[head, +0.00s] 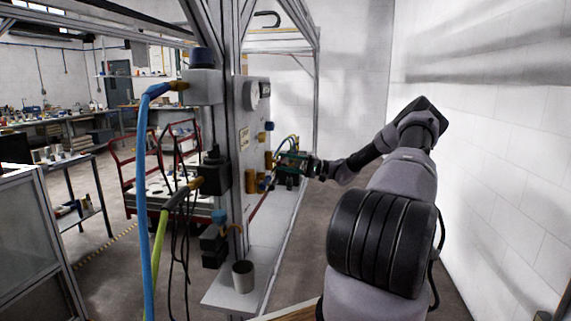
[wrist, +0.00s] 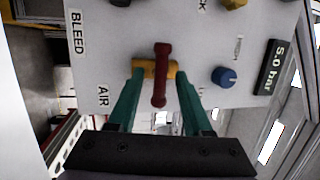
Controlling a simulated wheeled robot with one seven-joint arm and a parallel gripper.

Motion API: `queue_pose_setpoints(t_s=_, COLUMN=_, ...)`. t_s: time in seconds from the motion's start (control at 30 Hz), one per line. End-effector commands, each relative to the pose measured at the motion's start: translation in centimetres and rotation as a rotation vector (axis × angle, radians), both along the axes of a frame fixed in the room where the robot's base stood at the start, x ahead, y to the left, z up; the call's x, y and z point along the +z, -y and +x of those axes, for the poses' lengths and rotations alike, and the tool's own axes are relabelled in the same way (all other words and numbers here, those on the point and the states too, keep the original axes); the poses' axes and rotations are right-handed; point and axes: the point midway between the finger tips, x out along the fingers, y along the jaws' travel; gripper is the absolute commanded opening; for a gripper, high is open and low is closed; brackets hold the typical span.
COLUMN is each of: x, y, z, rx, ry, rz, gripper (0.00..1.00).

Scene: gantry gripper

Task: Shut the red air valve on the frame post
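The red valve handle (wrist: 160,88) sits on a brass body (wrist: 172,69) on the pale panel, near the word AIR in the wrist view. The handle lies along the up-down direction of that picture, across the brass body. My gripper (wrist: 160,75) is open, with one green finger on each side of the handle. Gaps show between the fingers and the handle; the fingertips are close to the brass body, and I cannot tell whether they touch it. In the head view my gripper (head: 287,162) is at the panel face, and the handle cannot be made out there.
The panel (wrist: 115,40) also carries a blue knob (wrist: 224,77), yellow fittings (wrist: 233,3) and a 5.0 bar display (wrist: 271,67). In the head view, blue hose (head: 143,190) hangs from the post and a grey cup (head: 243,277) stands on the ledge. A white wall (head: 500,150) is at right.

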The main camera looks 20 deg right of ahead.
Motion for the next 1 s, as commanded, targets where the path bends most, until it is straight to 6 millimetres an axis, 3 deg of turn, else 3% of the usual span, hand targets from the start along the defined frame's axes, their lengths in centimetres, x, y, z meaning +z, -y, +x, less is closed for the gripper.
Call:
queue_pose_setpoints(t_s=0.27, x=-0.2, y=0.9, z=-0.3, rx=-0.001, ry=0.0, rz=0.001, gripper=0.5)
queue_pose_setpoints(t_s=0.7, x=-1.8, y=8.4, z=-3.1, rx=-0.003, ry=0.0, rz=0.0, gripper=0.5)
queue_pose_setpoints(t_s=1.0, x=-2.1, y=10.0, z=-3.8, rx=0.0, ry=0.0, rz=0.0, gripper=0.5)
